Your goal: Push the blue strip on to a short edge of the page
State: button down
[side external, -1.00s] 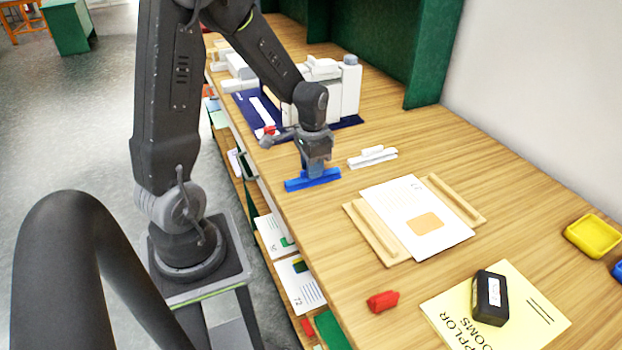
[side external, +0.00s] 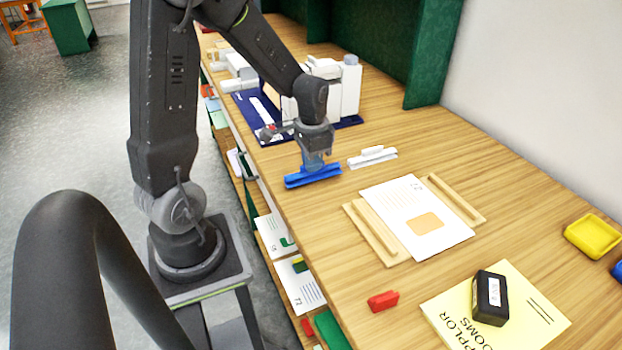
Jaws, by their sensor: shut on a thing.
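The blue strip (side external: 300,181) is at the table's left side, to the left of the page. My gripper (side external: 314,166) points down over it and is shut on its raised middle part. Whether the strip touches the table or hangs just above it is hard to tell. The page (side external: 402,201), a white sheet with an orange rectangle, lies flat between two wooden rails (side external: 376,232) (side external: 455,198). Its nearest short edge to the strip is a short way off to the right. The strip and page are apart.
A white strip (side external: 372,158) lies just right of my gripper. White machines (side external: 345,88) stand behind on a dark blue mat (side external: 247,108). A red block (side external: 383,301), a yellow booklet (side external: 540,318) with a black block (side external: 490,298), and a yellow tray (side external: 592,238) are nearer.

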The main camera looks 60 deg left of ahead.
jog(key=shift+r, duration=2.25)
jog(key=w+d+r, duration=0.1)
jog(key=w+d, duration=0.2)
jog(key=w, duration=0.4)
jog(key=w+d, duration=0.3)
jog(key=w, duration=0.4)
jog(key=shift+w+f, duration=0.2)
jog(key=shift+f, duration=1.25)
jog(key=shift+w+f, duration=0.2)
jog(key=shift+f, duration=1.2)
jog(key=shift+f, duration=0.5)
jog(key=shift+d, duration=1.45)
jog(key=c, duration=1.2)
grip_release()
